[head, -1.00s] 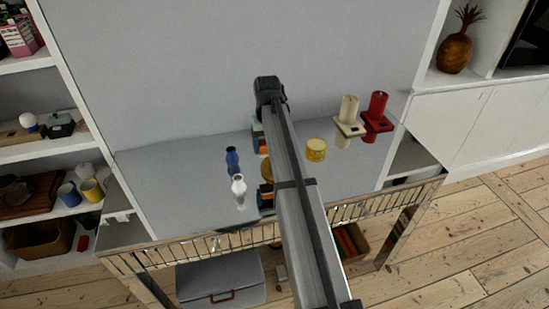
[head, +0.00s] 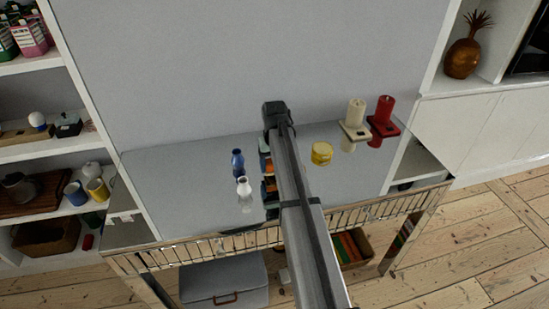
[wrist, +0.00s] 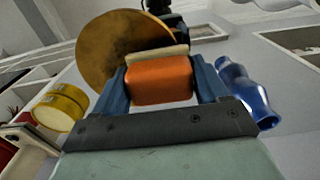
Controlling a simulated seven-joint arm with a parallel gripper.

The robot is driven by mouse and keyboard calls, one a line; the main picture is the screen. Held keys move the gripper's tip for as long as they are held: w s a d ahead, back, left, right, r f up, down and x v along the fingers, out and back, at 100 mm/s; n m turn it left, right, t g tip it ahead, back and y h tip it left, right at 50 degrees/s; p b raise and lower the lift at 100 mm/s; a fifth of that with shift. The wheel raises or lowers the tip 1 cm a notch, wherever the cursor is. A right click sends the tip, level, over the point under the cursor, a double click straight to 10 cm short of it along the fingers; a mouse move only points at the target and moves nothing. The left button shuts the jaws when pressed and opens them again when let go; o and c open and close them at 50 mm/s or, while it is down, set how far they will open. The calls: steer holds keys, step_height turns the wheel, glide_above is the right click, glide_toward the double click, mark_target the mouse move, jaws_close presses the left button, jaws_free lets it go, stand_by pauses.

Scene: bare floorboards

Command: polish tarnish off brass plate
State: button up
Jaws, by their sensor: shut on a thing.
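The brass plate (wrist: 112,50) is a round brown-gold disc with dark, dull patches. It stands up on edge in the wrist view, beyond my fingertips and slightly left. In the head view I cannot make it out behind my arm. My gripper (wrist: 160,72), with blue fingers, is shut on an orange block (wrist: 160,82) with a cream pad (wrist: 158,52) along its far edge. The pad overlaps the plate's lower right in the picture; I cannot tell whether they touch. In the head view my gripper (head: 268,172) is partly hidden by my arm.
On the grey tabletop (head: 180,185), a blue vase (head: 237,162) and a white vase (head: 244,192) stand left of my gripper. A yellow tin (head: 321,153), a cream candle (head: 356,113) and a red candle (head: 384,110) stand right. A wall is behind.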

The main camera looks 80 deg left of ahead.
steer(key=shift+w+f, duration=0.55)
steer(key=shift+f, duration=0.15)
steer(key=shift+c, duration=0.4)
steer(key=shift+w+d+f, duration=0.1)
steer(key=shift+w, duration=1.7)
steer(key=shift+w+d, duration=0.1)
steer(key=shift+w, duration=1.65)
steer(key=shift+s+a, duration=0.2)
steer(key=shift+s, duration=4)
steer(key=shift+w+a, duration=0.1)
steer(key=shift+a, duration=0.55)
steer(key=shift+w+d, duration=0.2)
steer(key=shift+w, duration=3.85)
steer(key=shift+s+a, duration=0.2)
steer(key=shift+s, duration=3.85)
steer(key=shift+r, duration=4.15)
